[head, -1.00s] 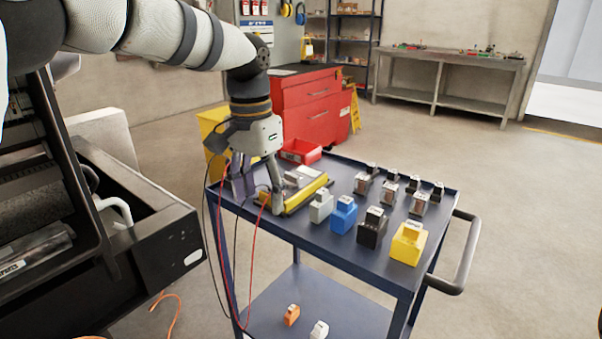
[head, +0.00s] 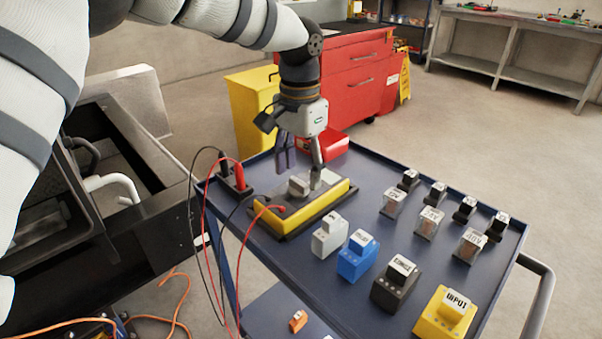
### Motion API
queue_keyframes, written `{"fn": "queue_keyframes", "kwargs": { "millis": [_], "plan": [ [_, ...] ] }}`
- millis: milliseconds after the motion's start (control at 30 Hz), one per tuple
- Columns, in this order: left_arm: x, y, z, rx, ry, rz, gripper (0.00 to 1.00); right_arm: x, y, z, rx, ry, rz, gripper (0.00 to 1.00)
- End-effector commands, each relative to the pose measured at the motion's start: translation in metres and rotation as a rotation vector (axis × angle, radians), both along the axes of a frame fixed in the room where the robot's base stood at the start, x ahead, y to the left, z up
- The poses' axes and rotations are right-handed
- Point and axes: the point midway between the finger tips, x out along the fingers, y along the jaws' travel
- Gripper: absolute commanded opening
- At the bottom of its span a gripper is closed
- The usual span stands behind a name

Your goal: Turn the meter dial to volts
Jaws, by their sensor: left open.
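The meter (head: 318,208) lies on the cart's top shelf, a dark body with a yellow edge. A pale grey block, which may be its dial (head: 299,186), stands up from its face. The dial's setting cannot be read from here. My left gripper (head: 301,170) points down over the meter with its fingers apart, one on each side near the dial. I cannot tell whether a finger touches it. A red lead (head: 268,207) plugs into the meter. Red and black probes (head: 239,176) stand in a dark holder at the cart's left corner. My right gripper is not in view.
Grey (head: 329,237), blue (head: 356,258), black (head: 396,284) and yellow (head: 445,315) labelled blocks line the cart's front. Clear relays (head: 430,222) stand to the right. A red bin (head: 336,145) is behind the meter. Loose leads hang over the cart's left edge.

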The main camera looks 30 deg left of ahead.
Motion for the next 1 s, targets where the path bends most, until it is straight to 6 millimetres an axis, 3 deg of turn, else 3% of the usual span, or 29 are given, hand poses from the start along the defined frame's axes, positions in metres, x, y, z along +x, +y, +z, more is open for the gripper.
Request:
{"fn": "queue_keyframes", "kwargs": {
  "millis": [133,400,633,1000],
  "plan": [
    [0.000,0.000,-0.016,0.000,-0.001,-0.001,0.57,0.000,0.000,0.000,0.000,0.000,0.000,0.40],
    [0.000,0.000,-0.018,0.001,-0.001,0.000,0.57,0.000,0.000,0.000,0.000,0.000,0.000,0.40],
    [0.000,0.000,-0.018,0.001,-0.001,0.000,0.08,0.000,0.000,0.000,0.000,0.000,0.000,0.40],
    [0.000,0.000,-0.017,0.002,-0.003,-0.054,0.08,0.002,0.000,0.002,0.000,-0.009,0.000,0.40]
  ]
}}
